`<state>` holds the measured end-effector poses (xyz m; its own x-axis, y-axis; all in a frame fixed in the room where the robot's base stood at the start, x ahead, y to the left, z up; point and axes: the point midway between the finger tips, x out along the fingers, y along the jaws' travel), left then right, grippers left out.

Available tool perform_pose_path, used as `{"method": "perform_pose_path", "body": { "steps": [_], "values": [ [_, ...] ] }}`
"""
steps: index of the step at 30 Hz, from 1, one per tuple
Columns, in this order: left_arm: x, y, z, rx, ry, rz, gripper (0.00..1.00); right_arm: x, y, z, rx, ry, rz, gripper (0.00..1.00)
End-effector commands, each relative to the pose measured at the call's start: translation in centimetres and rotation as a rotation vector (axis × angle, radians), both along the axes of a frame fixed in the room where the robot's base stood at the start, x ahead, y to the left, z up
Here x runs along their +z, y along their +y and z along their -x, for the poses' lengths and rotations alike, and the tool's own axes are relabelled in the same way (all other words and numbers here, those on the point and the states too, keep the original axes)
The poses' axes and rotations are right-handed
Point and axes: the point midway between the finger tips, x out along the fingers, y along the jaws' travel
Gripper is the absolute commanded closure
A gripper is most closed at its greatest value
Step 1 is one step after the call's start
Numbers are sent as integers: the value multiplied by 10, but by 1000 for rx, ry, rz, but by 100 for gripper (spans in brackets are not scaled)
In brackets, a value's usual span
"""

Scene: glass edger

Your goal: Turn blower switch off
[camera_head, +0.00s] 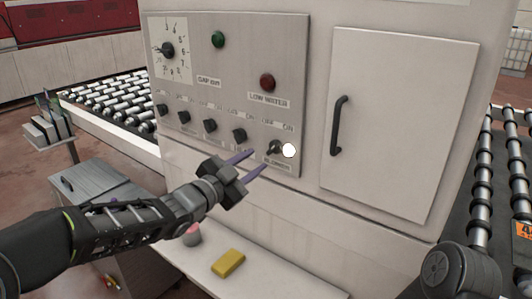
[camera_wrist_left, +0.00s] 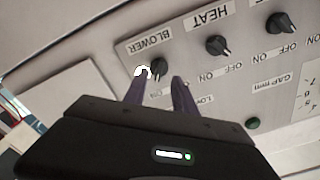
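The blower switch (camera_head: 275,148) is a black knob at the right end of the lower row on the grey control panel (camera_head: 232,110). It also shows in the left wrist view (camera_wrist_left: 158,68), beside its BLOWER label and an OFF/ON marking. A bright white round spot (camera_head: 289,150) sits beside the knob. My left gripper (camera_head: 259,160) is open, with two purple fingers pointing at the switch. In the left wrist view, the knob appears between and just past the fingertips (camera_wrist_left: 159,82); contact cannot be told. My right gripper is not in view.
The HEAT knob (camera_wrist_left: 217,45) is the neighbouring switch, with more knobs along the row. A closed cabinet door (camera_head: 400,120) with a black handle (camera_head: 338,125) is to the right. A yellow block (camera_head: 228,263) lies on the ledge below. Roller conveyors (camera_head: 115,103) flank the machine.

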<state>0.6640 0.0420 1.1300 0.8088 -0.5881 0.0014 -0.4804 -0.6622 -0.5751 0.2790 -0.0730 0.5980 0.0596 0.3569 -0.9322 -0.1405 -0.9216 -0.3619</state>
Motion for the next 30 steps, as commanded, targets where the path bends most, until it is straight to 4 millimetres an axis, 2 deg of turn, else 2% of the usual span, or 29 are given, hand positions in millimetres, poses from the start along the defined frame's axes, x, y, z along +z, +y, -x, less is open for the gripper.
{"method": "perform_pose_path", "body": {
  "steps": [10,21,30],
  "values": [
    [1,-30,-41,0,2,1,67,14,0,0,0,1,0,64],
    [-1,-35,-48,1,2,1,67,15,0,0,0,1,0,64],
    [0,-34,-47,1,2,1,91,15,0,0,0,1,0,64]
  ]
}}
